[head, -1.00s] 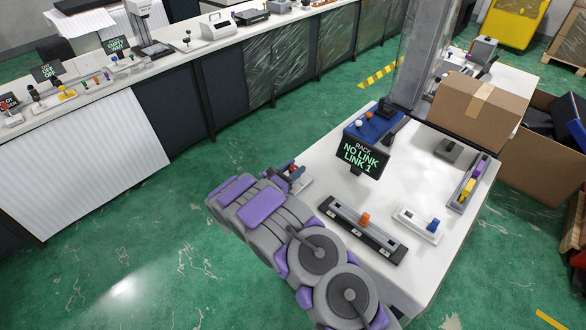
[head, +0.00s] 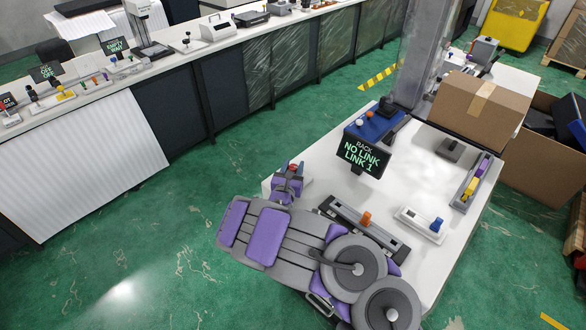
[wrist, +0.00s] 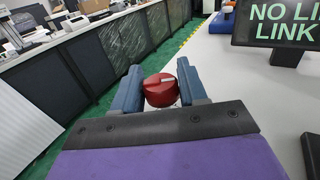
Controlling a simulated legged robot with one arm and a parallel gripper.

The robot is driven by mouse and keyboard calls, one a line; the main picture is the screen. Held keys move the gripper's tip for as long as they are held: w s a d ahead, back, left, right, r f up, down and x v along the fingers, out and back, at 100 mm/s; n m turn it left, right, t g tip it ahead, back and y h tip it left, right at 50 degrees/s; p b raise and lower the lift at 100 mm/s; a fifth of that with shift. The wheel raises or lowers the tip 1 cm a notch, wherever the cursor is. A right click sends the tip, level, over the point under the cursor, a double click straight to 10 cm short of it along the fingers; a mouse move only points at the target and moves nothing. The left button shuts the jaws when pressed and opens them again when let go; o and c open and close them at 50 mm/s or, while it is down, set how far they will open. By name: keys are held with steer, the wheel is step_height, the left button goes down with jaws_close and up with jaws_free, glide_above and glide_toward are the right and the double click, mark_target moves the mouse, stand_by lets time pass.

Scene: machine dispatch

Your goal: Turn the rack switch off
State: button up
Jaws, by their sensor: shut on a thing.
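A red round knob (wrist: 160,90) sits between the two blue fingers of my gripper (wrist: 158,88) in the wrist view, with the jaws shut on it. In the head view my gripper (head: 291,172) is at the left edge of the white table (head: 385,190), and the red knob shows small between its fingers. The knob's base is mostly hidden by my gripper. A dark display (head: 363,156) labelled RACK stands behind and to the right, reading "NO LINK" and "LINK 1". It is cut off at the upper right of the wrist view (wrist: 275,25).
A dark slider rail with an orange knob (head: 366,218) lies beside my arm. A white base with a blue knob (head: 437,224) is to its right. A blue panel (head: 372,126) stands behind the display. A cardboard box (head: 480,105) is at the table's far right.

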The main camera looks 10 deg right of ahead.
steer(key=n+y+p, duration=0.1)
steer(key=y, duration=0.1)
steer(key=n+t+y+p, duration=0.1)
steer(key=shift+d+r+n+y, duration=0.1)
steer(key=shift+r+n+y, duration=0.1)
steer(key=shift+n+y, duration=0.2)
steer(key=n+y+p, duration=0.1)
steer(key=y, duration=0.1)
steer(key=shift+f+t+y, duration=0.1)
steer(key=shift+t+y, duration=0.2)
steer(key=shift+n+y+b, duration=0.65)
steer(key=shift+n+y, duration=1.25)
steer(key=shift+y, duration=0.7)
steer(key=o, duration=0.8)
steer(key=shift+w, duration=0.1)
steer(key=shift+o, duration=0.7)
steer(key=shift+a+f, duration=0.1)
steer(key=shift+a, duration=0.1)
